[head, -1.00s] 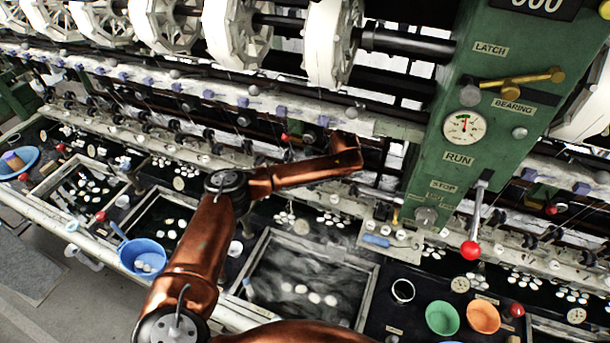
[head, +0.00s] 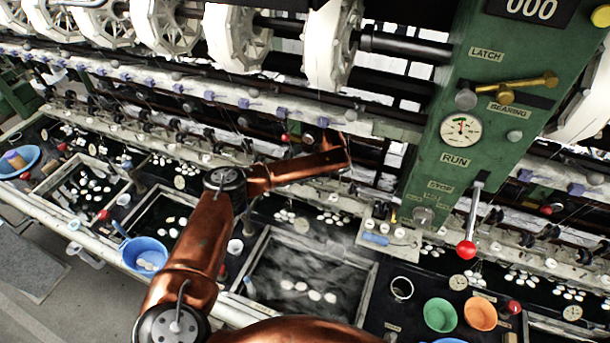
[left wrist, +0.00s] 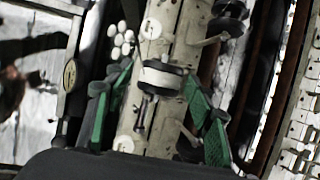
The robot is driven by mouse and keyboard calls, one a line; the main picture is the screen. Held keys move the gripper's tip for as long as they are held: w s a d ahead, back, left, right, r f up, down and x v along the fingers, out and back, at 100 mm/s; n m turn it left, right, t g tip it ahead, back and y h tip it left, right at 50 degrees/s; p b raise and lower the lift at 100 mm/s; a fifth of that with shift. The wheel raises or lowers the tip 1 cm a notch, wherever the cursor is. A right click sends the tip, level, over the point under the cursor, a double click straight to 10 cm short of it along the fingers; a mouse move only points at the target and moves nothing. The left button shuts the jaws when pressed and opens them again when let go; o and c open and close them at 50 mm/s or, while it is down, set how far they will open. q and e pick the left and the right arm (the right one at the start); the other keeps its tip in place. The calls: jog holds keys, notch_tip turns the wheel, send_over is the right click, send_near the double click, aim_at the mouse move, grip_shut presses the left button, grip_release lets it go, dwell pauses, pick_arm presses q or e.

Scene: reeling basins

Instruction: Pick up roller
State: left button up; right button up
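In the left wrist view a small roller (left wrist: 161,77), white in the middle with dark ends, sits on a pale, worn rail (left wrist: 157,118). My left gripper (left wrist: 158,72) is open, its two green-padded fingers apart on either side of the roller. I see no clear contact between pads and roller. In the head view my copper left arm reaches across the basins toward the machine's rail. Its gripper is hidden or too dark to make out there. My right gripper is not in view.
A green control post (head: 450,150) with a red-knobbed lever (head: 467,249) stands right of my arm. Below are a steaming basin (head: 365,305), a blue bowl (head: 144,255), a green bowl (head: 440,315) and an orange bowl (head: 480,314). Large white reels (head: 238,38) line the top.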

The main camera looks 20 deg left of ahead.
pick_arm(q)
jog(key=c, duration=0.9)
jog(key=shift+r, duration=0.1)
jog(key=shift+r+b, duration=0.35)
jog(key=shift+r, duration=0.35)
jog(key=shift+s+f+n+t+b, duration=0.1)
jog(key=shift+f+n+t+b, duration=0.1)
jog(key=shift+t+b, duration=0.35)
jog(key=shift+s+f+n+t+b, duration=0.1)
jog(key=shift+f+t+b, duration=0.1)
jog(key=shift+t, duration=0.55)
jog(key=t+b, duration=0.2)
jog(key=shift+n+t+y, duration=0.3)
jog(key=shift+t, duration=0.1)
notch_tip(320, 180, up, 5)
jog(key=s, duration=0.2)
jog(key=shift+s+d+r+m+g+p, duration=0.2)
jog(key=shift+s+r+g, duration=0.5)
jog(key=shift+s, duration=2.9)
jog(key=shift+s+d+r+m+g+p, duration=0.25)
jog(key=shift+s+g, duration=0.85)
jog(key=shift+s, duration=2.5)
jog(key=shift+s+d+r+m+g+p, duration=0.25)
jog(key=shift+s+g, duration=0.65)
jog(key=shift+s, duration=2.7)
